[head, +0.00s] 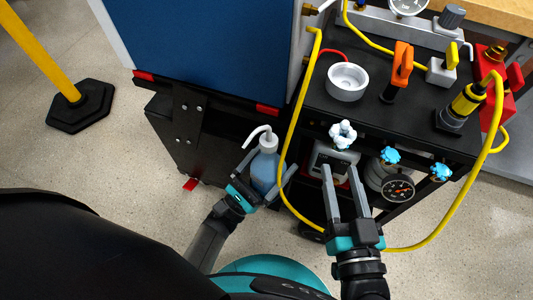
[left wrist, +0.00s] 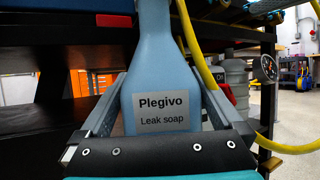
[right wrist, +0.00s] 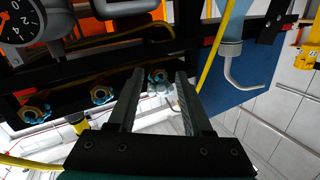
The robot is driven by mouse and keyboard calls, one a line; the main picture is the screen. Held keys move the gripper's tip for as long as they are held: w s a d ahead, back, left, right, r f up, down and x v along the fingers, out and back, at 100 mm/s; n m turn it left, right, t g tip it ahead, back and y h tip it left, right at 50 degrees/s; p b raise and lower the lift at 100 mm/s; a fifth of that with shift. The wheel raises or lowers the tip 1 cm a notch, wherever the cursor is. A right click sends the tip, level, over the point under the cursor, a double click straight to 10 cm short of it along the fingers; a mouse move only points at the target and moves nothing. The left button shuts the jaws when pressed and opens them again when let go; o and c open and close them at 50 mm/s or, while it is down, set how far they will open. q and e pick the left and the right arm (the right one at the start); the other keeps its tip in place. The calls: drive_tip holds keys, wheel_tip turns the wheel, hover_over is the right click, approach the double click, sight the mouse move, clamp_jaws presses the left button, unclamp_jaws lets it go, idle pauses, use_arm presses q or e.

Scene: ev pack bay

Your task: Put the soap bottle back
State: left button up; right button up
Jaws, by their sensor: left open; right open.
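The soap bottle (head: 264,172) is light blue with a white bent-spout pump and stands roughly upright beside the black cart's front. Its "Plegivo Leak soap" label faces the left wrist view (left wrist: 162,113). My left gripper (head: 268,166) is open, with one finger on each side of the bottle; contact is not clear. What is under the bottle is hidden. The bottle's pump also shows at the right in the right wrist view (right wrist: 231,48).
The black cart top (head: 315,98) holds a white cup (head: 347,81), an orange-handled valve (head: 402,65) and a yellow-black fitting (head: 463,103). A yellow hose (head: 297,118) hangs just right of the bottle. Blue knobs and a gauge (head: 398,188) sit right of my right gripper.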

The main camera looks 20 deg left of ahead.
use_arm(q)
drive_tip(key=v, duration=1.2)
drive_tip(key=shift+r, duration=0.1)
